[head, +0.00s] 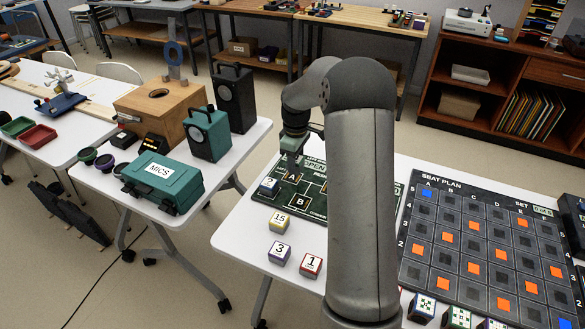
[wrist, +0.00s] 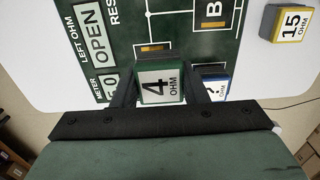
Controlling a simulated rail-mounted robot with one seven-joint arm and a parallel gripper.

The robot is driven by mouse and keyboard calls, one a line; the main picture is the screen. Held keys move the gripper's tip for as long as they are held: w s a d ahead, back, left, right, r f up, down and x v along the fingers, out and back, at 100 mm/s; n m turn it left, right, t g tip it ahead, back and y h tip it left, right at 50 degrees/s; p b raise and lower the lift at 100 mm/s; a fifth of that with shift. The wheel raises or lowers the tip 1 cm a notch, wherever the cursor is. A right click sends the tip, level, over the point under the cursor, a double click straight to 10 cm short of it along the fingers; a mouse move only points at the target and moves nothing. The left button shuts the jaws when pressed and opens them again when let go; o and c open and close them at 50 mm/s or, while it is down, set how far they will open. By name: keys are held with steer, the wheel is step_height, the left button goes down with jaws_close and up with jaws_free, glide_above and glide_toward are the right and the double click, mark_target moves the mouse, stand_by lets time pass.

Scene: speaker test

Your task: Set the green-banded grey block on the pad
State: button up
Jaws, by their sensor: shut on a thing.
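The green-banded grey block, marked 4 OHM (wrist: 160,88), is between my gripper's fingers (wrist: 166,88) in the wrist view, its labelled face toward the camera. My gripper (head: 292,158) is shut on it over the upper left part of the green circuit board (head: 316,209). The board has orange-outlined square pads: A (head: 293,177) just below the gripper, and B (head: 300,201), which also shows in the wrist view (wrist: 212,12). An orange edge shows just beyond the held block in the wrist view. Whether the block touches the board cannot be told.
A blue-banded block (head: 268,187) sits on the board's left edge, close to my gripper. A yellow-banded 15 block (head: 279,222), a purple-banded 3 block (head: 280,253) and a red-banded 1 block (head: 311,264) stand on the white table. A seat-plan board (head: 452,194) lies at right.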

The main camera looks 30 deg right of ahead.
mark_target(292, 177)
steer(key=shift+w+f, duration=0.8)
steer(key=shift+f, duration=0.1)
steer(key=shift+w+a+f, duration=0.1)
steer(key=shift+w+f, duration=0.05)
steer(key=shift+f, duration=1.5)
steer(key=shift+f, duration=0.15)
steer(key=o, duration=1)
